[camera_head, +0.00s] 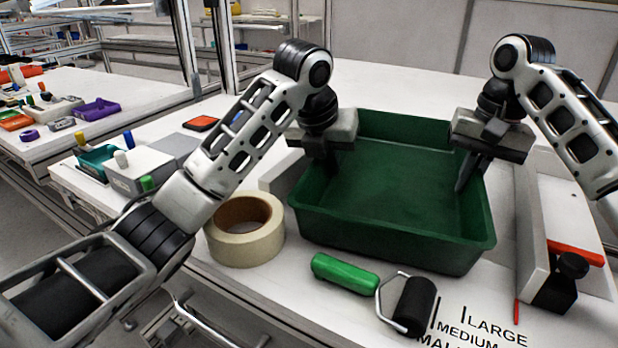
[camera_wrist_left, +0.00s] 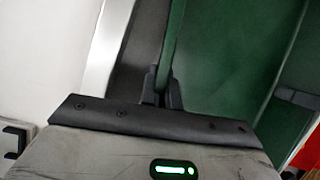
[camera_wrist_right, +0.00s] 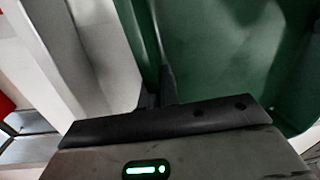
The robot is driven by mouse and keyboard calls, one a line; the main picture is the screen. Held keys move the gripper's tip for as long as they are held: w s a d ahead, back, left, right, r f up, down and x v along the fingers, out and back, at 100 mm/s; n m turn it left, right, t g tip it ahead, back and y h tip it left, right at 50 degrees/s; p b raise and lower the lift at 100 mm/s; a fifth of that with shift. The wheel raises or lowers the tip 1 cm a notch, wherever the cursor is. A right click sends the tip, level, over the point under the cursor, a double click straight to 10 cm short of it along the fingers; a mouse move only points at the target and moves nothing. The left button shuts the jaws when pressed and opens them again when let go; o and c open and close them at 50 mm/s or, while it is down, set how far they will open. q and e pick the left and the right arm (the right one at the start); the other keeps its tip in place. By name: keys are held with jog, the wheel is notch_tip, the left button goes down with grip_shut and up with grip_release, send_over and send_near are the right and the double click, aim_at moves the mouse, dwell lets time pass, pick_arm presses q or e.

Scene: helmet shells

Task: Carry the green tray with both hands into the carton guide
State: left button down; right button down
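The green tray (camera_head: 395,237) is empty and sits between the pale side walls of the carton guide (camera_head: 527,225). I cannot tell whether its base touches the surface below. My left gripper (camera_head: 328,172) is at the tray's left rim. In the left wrist view its fingers (camera_wrist_left: 161,88) are shut with the green wall (camera_wrist_left: 172,35) between them. My right gripper (camera_head: 468,180) is at the right rim, one finger showing inside the tray. In the right wrist view its fingers (camera_wrist_right: 158,90) close around the green wall (camera_wrist_right: 145,35). The grippers hide parts of both side rims.
A tape roll (camera_head: 245,230) stands close to the tray's front left. A green-handled roller (camera_head: 345,273) lies in front of the tray. A black knob with a red bar (camera_head: 572,264) is at the right. Grey boxes (camera_head: 138,170) stand at the left.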

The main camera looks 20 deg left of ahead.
pick_arm(q)
jog(key=shift+s+f, duration=0.1)
jog(key=shift+f, duration=0.4)
pick_arm(e)
jog(key=shift+s+d+f, duration=0.1)
jog(key=shift+d+f, duration=0.15)
jog(key=shift+f, duration=0.25)
pick_arm(q)
jog(key=c, duration=1.6)
grip_release()
jog(key=shift+c, duration=0.2)
pick_arm(e)
jog(key=c, duration=1.6)
grip_release()
jog(key=shift+c, duration=0.2)
jog(key=shift+a, duration=0.1)
jog(key=shift+r, duration=0.1)
jog(key=shift+a, duration=0.1)
jog(key=shift+r, duration=0.1)
pick_arm(q)
jog(key=v, duration=0.8)
jog(key=shift+r, duration=0.45)
pick_arm(e)
notch_tip(320, 180, up, 12)
jog(key=d, duration=0.1)
jog(key=shift+d, duration=0.2)
